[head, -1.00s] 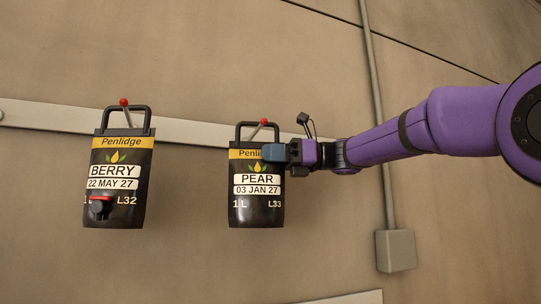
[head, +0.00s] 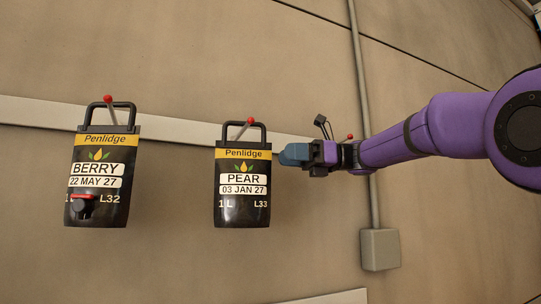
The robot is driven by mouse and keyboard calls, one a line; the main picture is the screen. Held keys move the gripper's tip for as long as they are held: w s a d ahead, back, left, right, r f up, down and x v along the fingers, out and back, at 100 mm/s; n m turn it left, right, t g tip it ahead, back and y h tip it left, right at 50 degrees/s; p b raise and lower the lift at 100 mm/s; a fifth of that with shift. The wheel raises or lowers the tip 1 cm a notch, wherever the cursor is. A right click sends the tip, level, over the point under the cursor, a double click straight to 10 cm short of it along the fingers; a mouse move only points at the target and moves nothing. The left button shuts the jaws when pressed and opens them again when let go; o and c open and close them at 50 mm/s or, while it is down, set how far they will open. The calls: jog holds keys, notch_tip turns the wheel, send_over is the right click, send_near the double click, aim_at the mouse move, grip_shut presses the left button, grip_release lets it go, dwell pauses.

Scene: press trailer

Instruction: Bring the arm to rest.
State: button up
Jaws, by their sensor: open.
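My gripper (head: 284,155) is at the end of my purple arm (head: 425,133), in the middle of the head view. It is open and I see nothing between its fingers. Its fingertips point left, just right of a dark pouch labelled PEAR (head: 242,190), with a small gap in the picture. The arm reaches in from the right edge, nearly level.
The PEAR pouch and a BERRY pouch (head: 98,183) with a red-and-black tap hang by handles from red-tipped pegs on a pale rail (head: 180,128). Another red tip shows behind my wrist. A grey conduit (head: 360,80) runs down to a box (head: 380,249).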

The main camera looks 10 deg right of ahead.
jog(key=shift+w+d, duration=0.1)
jog(key=shift+d, duration=1.4)
jog(key=s+d+f+n+t+h, duration=0.2)
jog(key=s+d+f+n+h, duration=0.2)
jog(key=s+f, duration=0.5)
jog(key=s+d+f+n+t+h, duration=0.2)
jog(key=s+d+f+n+h, duration=0.3)
jog(key=s+f, duration=0.5)
jog(key=s+d+f+n+t+h, duration=0.2)
jog(key=s+f+n+h, duration=0.6)
jog(key=f, duration=0.9)
jog(key=shift+s+d+f+n+h, duration=0.15)
jog(key=shift+s+d+n+h, duration=0.25)
jog(key=shift+s+d, duration=0.75)
jog(key=shift+w+d, duration=0.2)
jog(key=shift+w, duration=0.05)
